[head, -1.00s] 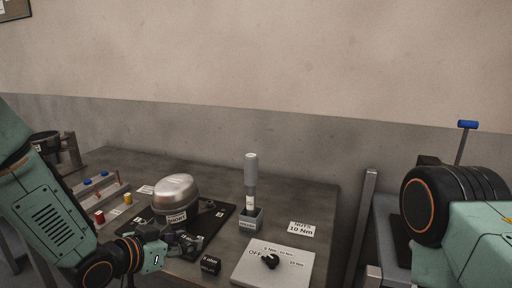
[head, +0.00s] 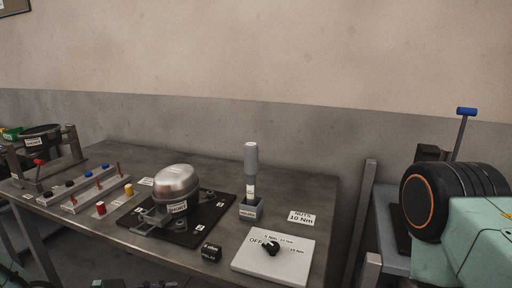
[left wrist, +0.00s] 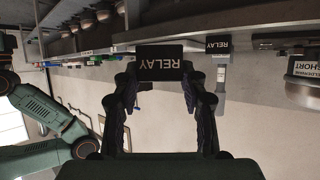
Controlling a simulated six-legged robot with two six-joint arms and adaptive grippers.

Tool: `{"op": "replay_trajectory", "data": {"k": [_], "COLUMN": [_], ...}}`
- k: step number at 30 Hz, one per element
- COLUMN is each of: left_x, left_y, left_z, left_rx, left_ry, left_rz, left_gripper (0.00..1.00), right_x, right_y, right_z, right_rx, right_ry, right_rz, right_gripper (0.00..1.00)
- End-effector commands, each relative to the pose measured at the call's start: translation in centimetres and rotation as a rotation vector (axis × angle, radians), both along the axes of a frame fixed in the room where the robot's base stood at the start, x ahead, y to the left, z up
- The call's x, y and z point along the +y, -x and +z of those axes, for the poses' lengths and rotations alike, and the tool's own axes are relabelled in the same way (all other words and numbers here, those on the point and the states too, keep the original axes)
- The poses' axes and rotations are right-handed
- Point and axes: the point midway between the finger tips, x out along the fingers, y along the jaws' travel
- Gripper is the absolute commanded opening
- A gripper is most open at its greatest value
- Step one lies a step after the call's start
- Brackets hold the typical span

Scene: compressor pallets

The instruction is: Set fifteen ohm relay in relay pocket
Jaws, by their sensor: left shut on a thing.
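My left gripper (left wrist: 160,80) is shut on a black block (left wrist: 160,62) marked RELAY, held between its fingertips; no ohm value is readable on it. A second black block marked RELAY (head: 209,252) sits on the table's front edge in the head view. It also shows behind the held one in the left wrist view (left wrist: 218,45), which is upside down. A silver compressor (head: 177,184) labelled SHORT stands on a black pallet (head: 208,222), with a grey bracket (head: 150,217) at its left. I cannot make out the relay pocket for certain. My right gripper is out of view.
A grey tool stands in a holder (head: 251,210). A white panel (head: 273,256) with a black knob lies at the table's front right. Bare table lies behind the pallet.

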Motion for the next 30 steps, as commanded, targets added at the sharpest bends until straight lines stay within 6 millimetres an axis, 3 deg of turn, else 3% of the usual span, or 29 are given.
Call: {"op": "replay_trajectory", "data": {"k": [4, 9, 17, 23, 30], "left_x": [0.3, 0.2, 0.8, 0.7, 3.3], "left_y": [2.3, 3.2, 2.6, 2.7, -1.0], "left_z": [-0.7, -0.2, 0.1, 0.8, 1.9], "left_rx": [-0.005, -0.005, -0.001, 0.0, -0.005], "left_ry": [0.007, 0.005, -0.001, -0.002, -0.007], "left_rz": [-0.039, -0.018, 0.028, 0.019, 0.026], "left_gripper": [0.11, 0.11, 0.11, 0.11, 0.11], "right_x": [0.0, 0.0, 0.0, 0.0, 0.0], "right_y": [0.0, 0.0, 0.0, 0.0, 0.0], "right_z": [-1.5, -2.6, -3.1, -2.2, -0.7], "right_rx": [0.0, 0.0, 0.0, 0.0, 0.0], "right_ry": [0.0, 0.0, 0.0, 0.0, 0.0], "right_rz": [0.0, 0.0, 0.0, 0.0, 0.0], "right_gripper": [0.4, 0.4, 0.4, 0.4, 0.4]}}
